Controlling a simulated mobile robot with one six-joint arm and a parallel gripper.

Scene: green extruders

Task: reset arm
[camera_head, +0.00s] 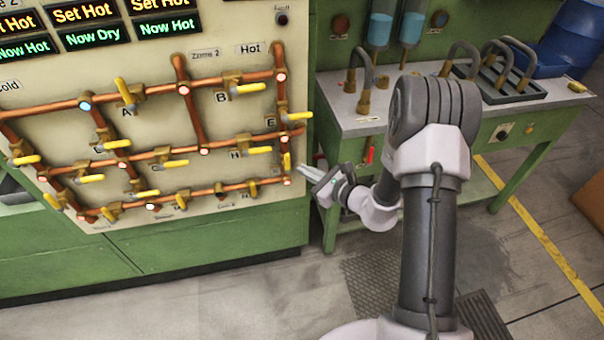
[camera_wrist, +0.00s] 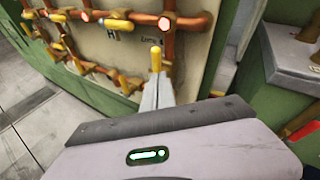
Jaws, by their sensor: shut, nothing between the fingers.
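My gripper (camera_head: 290,162) is at the lower right corner of the copper pipe panel (camera_head: 150,65). Its fingers point left toward a yellow valve handle (camera_head: 285,144) on the rightmost vertical pipe. In the wrist view my gripper (camera_wrist: 155,55) is shut and empty. The tips appear right at the yellow handle (camera_wrist: 155,58); I cannot tell whether they touch it. My arm reaches from the bottom of the head view toward the panel.
A green bench (camera_head: 480,134) with pipe fittings stands right of the panel, close to my arm. A blue barrel (camera_head: 580,35) is at the far right. Several more yellow valve handles stick out from the panel. Open floor (camera_head: 250,300) lies in front.

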